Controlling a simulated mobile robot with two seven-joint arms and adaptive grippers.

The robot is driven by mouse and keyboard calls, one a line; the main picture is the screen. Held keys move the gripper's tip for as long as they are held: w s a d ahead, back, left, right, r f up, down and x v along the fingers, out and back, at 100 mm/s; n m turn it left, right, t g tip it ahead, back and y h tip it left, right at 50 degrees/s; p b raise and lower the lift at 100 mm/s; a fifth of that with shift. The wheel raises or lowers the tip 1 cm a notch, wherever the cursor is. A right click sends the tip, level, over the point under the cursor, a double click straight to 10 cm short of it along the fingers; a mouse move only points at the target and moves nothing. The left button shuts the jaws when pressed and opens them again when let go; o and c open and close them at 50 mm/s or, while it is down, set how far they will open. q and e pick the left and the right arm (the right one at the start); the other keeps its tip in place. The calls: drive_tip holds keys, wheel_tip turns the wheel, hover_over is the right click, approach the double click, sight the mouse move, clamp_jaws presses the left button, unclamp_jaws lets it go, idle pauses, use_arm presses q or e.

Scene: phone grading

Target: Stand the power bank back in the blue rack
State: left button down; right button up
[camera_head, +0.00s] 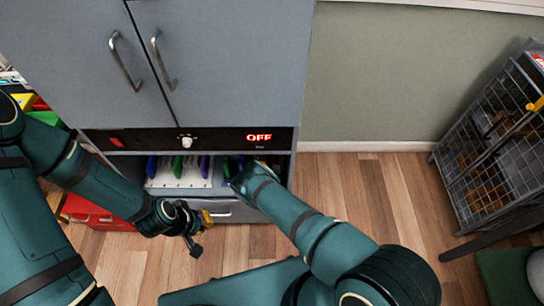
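My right gripper (242,182) reaches into the right part of the open bay under the grey cabinet. Its fingertips are against dark slots, and I cannot tell whether they hold anything. My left gripper (197,232) hangs in front of the cabinet, pointing down and to the right; its finger gap is unclear. A white slotted rack (178,180) in the bay holds several thin upright items, purple and green. More thin upright items stand to its right, partly hidden by my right gripper. I cannot pick out the power bank or a clearly blue rack.
A panel (215,138) with a knob and a red OFF display runs above the bay. Grey cabinet doors (220,60) rise above it. A red box (88,213) stands at left and a wire cage (490,150) at right. The wooden floor (375,195) between is clear.

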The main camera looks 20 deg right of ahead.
drive_tip(key=shift+s, duration=0.15)
drive_tip(key=v, duration=1.1)
drive_tip(key=shift+s, duration=0.3)
drive_tip(key=shift+s+a, duration=0.1)
drive_tip(key=shift+a, duration=0.1)
